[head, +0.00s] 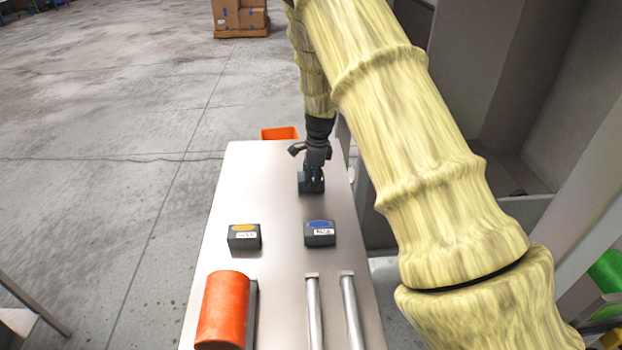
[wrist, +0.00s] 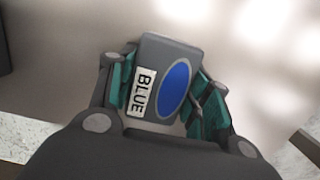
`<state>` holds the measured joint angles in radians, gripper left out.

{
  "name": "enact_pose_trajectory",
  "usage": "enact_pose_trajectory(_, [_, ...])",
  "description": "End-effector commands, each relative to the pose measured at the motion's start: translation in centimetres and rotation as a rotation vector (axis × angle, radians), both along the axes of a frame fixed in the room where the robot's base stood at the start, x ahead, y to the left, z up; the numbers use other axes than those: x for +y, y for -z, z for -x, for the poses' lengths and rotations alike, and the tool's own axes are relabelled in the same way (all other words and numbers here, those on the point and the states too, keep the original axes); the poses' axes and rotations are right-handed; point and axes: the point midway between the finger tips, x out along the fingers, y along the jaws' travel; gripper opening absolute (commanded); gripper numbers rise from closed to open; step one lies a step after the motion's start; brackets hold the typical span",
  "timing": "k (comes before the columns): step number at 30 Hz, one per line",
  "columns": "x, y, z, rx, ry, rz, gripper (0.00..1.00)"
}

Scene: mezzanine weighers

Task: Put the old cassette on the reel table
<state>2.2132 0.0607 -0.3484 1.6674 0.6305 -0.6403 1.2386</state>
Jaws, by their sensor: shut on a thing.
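My gripper (head: 312,178) is at the far part of a long pale table (head: 277,195). It is shut on a dark cassette with a blue oval and a white label reading BLUE. The held cassette (wrist: 150,55) sits between both fingers in the wrist view. In the head view the gripper mostly hides it, and I cannot tell whether it touches the table. A second dark cassette with a blue oval (head: 320,233) lies nearer, at mid-table. A dark cassette with a yellow oval (head: 243,237) lies to its left. I cannot tell which cassette is the old one.
An orange cylinder (head: 222,309) on a dark base and two metal bars (head: 348,305) occupy the table's near end. An orange bin (head: 280,133) stands beyond the far edge. Grey structures stand close on the right. Open concrete floor lies left; boxes on a pallet (head: 240,17) are far off.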

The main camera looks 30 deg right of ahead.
Motion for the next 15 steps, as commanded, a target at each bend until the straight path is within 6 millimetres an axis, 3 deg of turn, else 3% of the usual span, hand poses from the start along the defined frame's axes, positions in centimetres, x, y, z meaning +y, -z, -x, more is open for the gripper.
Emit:
enact_pose_trajectory(4, [0.00,0.29,0.01,0.000,0.000,0.000,0.23])
enact_pose_trajectory(5, [-0.01,0.31,0.01,0.000,0.000,0.000,0.51])
enact_pose_trajectory(8, [-0.01,0.28,0.00,0.000,0.000,0.000,0.69])
enact_pose_trajectory(15, [0.00,0.28,0.01,0.000,0.000,0.000,0.70])
